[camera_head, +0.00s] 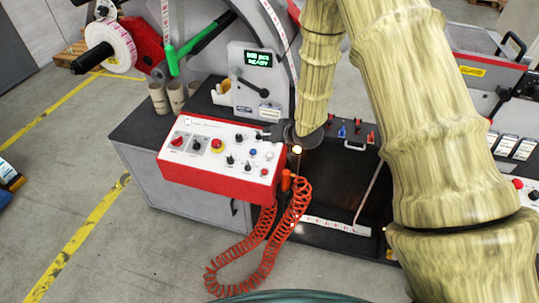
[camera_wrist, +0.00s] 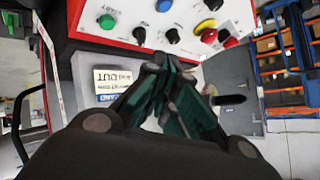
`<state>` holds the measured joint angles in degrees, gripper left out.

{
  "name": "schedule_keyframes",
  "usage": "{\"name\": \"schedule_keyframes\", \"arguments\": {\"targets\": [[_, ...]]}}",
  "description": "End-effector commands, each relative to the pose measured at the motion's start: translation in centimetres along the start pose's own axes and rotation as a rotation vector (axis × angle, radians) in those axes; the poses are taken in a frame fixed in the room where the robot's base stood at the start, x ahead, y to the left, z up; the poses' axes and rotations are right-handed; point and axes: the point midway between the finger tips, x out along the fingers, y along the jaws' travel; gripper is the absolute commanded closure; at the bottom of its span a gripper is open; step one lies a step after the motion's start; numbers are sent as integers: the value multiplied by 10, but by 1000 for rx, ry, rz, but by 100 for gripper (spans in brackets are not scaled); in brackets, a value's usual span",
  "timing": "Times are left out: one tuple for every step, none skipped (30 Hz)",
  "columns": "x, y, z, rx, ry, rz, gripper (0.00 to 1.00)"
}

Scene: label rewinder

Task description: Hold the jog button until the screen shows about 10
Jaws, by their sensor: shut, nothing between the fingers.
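The control panel (camera_head: 222,150) is a red box with a white top, in the middle of the head view. Its top carries several knobs and buttons, including a blue button (camera_head: 253,153), a red button (camera_head: 264,172) and a yellow-ringed red stop button (camera_head: 217,146). The labels are too small to tell which is the jog button. The screen (camera_head: 258,59) behind the panel shows green text, with "READY" on its lower line.
An orange coiled cable (camera_head: 265,255) hangs from the panel's front right. Paper cores (camera_head: 167,98) stand on the dark table at left. A label roll (camera_head: 112,45) and green handle (camera_head: 198,45) are behind. My arm covers the area at right.

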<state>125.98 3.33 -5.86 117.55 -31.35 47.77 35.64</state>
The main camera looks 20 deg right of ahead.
Motion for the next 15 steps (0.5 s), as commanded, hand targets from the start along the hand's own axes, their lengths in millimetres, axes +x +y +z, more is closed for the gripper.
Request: {"name": "schedule_keyframes", "arguments": {"targets": [[0,0,0,0,0,0,100],[0,0,1,0,0,0,100],[1,1,1,0,-1,0,100],[1,1,2,0,-1,0,100],[2,2,2,0,-1,0,100],[3,2,3,0,-1,0,100],[4,3,4,0,-1,1,100],[5,4,5,0,-1,1,100],[7,5,6,0,-1,1,100],[9,6,8,0,-2,1,100],[10,8,9,0,-2,1,100],[13,10,11,0,-2,1,100],[15,11,13,0,-2,1,100],[17,13,14,0,-2,1,100],[20,15,17,0,-2,1,100]]}}
